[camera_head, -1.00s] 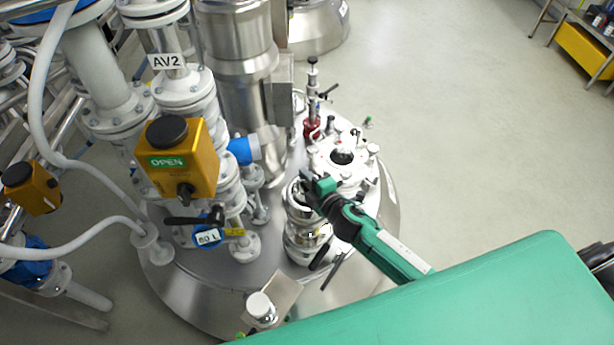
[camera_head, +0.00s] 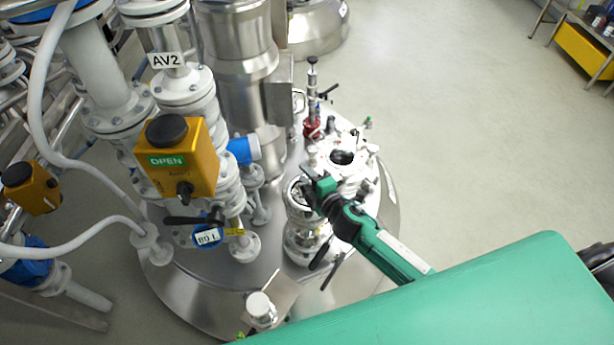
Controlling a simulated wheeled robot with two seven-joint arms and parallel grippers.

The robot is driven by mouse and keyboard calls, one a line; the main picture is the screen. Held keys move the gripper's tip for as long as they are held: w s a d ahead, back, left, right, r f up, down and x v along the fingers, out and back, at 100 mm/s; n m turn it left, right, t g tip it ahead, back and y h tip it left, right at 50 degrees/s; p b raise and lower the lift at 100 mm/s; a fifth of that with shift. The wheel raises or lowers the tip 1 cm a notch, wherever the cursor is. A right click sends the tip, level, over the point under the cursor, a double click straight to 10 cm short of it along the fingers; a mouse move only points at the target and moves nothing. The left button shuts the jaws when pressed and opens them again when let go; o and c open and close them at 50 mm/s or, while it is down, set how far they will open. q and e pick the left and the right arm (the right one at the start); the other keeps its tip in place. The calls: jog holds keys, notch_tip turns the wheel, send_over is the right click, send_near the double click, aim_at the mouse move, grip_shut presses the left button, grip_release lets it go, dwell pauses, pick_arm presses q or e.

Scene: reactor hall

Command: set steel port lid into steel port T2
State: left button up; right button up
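A steel port (camera_head: 303,222) stands on the domed top of the reactor vessel, a short shiny cylinder with a clamp ring lower down. A round steel rim with a shiny inside (camera_head: 297,194) shows at its top. I cannot tell whether this is the lid or the port's own mouth. My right gripper (camera_head: 308,187) is at the right edge of this rim, with its dark wrist and green arm reaching in from the lower right. The fingers hide part of the rim, and their gap is too small to judge. My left gripper is not in view.
A white flanged port (camera_head: 343,158) with a dark opening stands just behind the gripper. A red-based fitting (camera_head: 311,128) rises behind it. The yellow valve box (camera_head: 178,160) and white pipes crowd the left. Open floor (camera_head: 470,130) lies to the right.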

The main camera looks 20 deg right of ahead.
jog(key=shift+s+a+f, duration=0.1)
jog(key=shift+s+f, duration=0.15)
jog(key=shift+f, duration=0.25)
jog(key=shift+s+f, duration=0.25)
jog(key=shift+f, duration=0.2)
jog(key=shift+s, duration=0.3)
jog(key=r+b+v, duration=0.2)
jog(key=v, duration=1)
jog(key=shift+d+b, duration=0.3)
jog(key=shift+b, duration=0.05)
jog(key=shift+r, duration=0.1)
